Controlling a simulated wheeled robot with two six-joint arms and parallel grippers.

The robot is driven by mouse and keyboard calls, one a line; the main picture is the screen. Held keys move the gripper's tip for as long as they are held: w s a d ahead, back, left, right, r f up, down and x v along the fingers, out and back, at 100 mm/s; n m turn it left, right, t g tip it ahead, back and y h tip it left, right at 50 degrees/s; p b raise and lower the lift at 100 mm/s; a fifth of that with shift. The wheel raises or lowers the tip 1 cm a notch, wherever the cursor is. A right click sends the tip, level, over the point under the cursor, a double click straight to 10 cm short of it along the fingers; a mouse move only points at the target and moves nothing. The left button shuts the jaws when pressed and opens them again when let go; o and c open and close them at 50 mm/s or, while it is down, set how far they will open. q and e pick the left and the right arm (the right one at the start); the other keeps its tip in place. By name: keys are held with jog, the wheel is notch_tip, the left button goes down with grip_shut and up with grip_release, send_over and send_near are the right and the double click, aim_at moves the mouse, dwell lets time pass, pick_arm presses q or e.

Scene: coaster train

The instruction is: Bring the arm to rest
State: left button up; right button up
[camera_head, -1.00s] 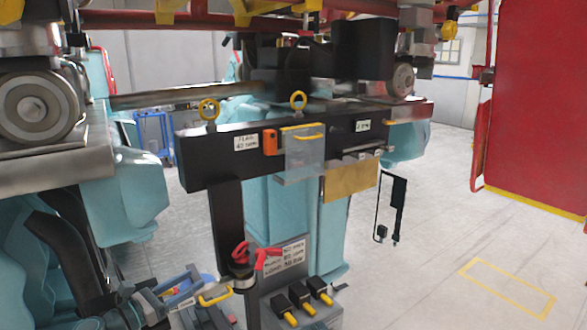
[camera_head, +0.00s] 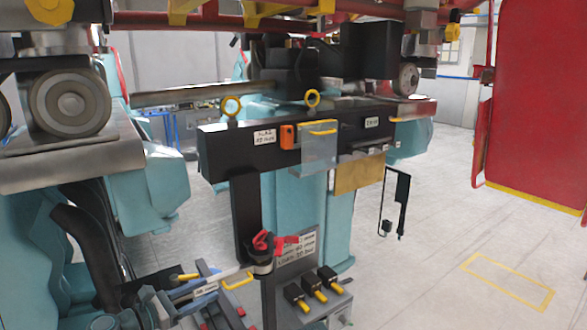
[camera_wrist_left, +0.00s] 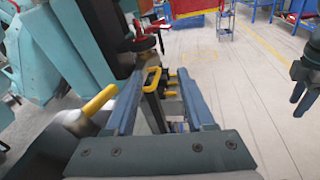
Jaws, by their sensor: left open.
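My left gripper (camera_head: 210,286) is low in the head view, in front of the column of a black stand. In the left wrist view its two blue-grey fingers (camera_wrist_left: 160,88) stand apart. A yellow handle (camera_wrist_left: 152,80) shows between or just beyond the fingertips; I cannot tell whether it touches them. In the head view this yellow handle (camera_head: 238,280) is just right of the gripper. Nothing is clearly held.
A red lever (camera_head: 262,242) and black blocks with yellow ends (camera_head: 313,284) are close by on the stand. A black beam (camera_head: 225,150) with yellow rings crosses above. Teal seats (camera_head: 150,195) are at left. A red panel (camera_head: 530,110) stands at right; the floor (camera_head: 450,230) before it is open.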

pick_arm(q)
jog(key=s+d+f+m+g+y, duration=0.1)
jog(key=s+d+f+m+g, duration=0.25)
jog(key=d+f+m, duration=0.3)
jog(key=s+d+f+m+g+y, duration=0.2)
jog(key=s+d+f+m+g, duration=0.1)
jog(key=d+f+m+g, duration=0.35)
jog(key=s+d+f+m+g+y, duration=0.1)
jog(key=s+f+m+y, duration=0.2)
jog(key=m, duration=0.5)
jog(key=s+d+f+m+g+y, duration=0.1)
jog(key=s+d+f+m+y, duration=0.1)
jog(key=s+m+y, duration=0.4)
jog(key=shift+s+d+f+m+y, duration=0.2)
jog(key=shift+f+m+y, duration=0.45)
jog(key=shift+m, duration=0.55)
jog(key=shift+f+h, duration=0.1)
jog(key=shift+h, duration=0.15)
